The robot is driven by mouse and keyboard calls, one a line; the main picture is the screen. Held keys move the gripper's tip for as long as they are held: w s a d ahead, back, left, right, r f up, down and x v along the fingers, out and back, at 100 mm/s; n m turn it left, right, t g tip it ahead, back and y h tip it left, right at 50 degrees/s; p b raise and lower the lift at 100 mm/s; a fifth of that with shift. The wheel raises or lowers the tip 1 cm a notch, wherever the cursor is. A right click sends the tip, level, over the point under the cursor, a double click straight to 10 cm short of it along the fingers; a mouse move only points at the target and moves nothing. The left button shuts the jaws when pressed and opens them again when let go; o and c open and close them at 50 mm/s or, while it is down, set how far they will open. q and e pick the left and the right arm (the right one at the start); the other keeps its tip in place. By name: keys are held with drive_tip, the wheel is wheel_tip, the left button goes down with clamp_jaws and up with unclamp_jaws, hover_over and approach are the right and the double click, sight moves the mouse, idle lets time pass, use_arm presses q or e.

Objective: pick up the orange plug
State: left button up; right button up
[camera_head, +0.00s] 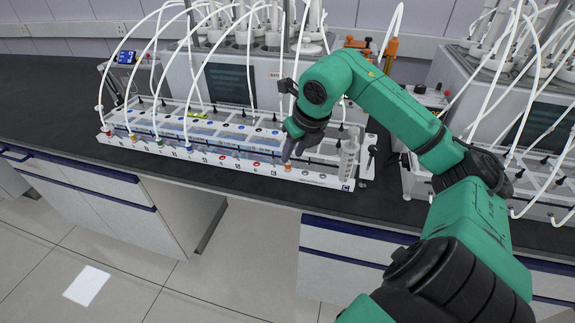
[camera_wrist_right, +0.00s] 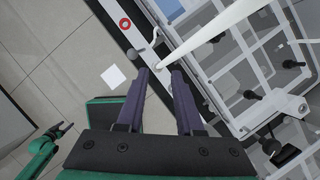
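A small orange piece (camera_head: 288,167), which looks like the orange plug, shows at the front edge of the white rack (camera_head: 314,178), directly below my right gripper (camera_head: 291,153). In the right wrist view the two purple fingers of my right gripper (camera_wrist_right: 161,72) stand apart, with a pale round spot on the rack and the end of a white tube (camera_wrist_right: 215,32) seen between and beyond them. I cannot make out the orange plug in that view. My left gripper (camera_wrist_right: 62,129) shows small at the lower left of the right wrist view; its finger state is unclear.
Several white tubes (camera_head: 150,45) arch from the reactors to the rack. A clear syringe-like cylinder (camera_head: 348,158) stands at the rack's right end. A red ring (camera_wrist_right: 125,23) marks the rack's front strip. The dark bench (camera_head: 50,100) is clear at the left.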

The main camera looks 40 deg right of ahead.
sight(289, 163)
drive_tip(key=x, duration=0.2)
drive_tip(key=p+x, duration=0.1)
drive_tip(key=x, duration=0.1)
drive_tip(key=shift+s+a, duration=0.1)
drive_tip(key=shift+a, duration=0.1)
drive_tip(key=shift+d+f, duration=0.1)
drive_tip(key=shift+f, duration=0.1)
clamp_jaws()
drive_tip(key=shift+r, duration=0.15)
drive_tip(key=shift+r, duration=0.35)
wheel_tip(289, 163, up, 19)
drive_tip(key=p, duration=0.5)
drive_tip(key=shift+r, duration=0.15)
drive_tip(key=shift+r+p, duration=1.4)
drive_tip(key=shift+p, duration=0.4)
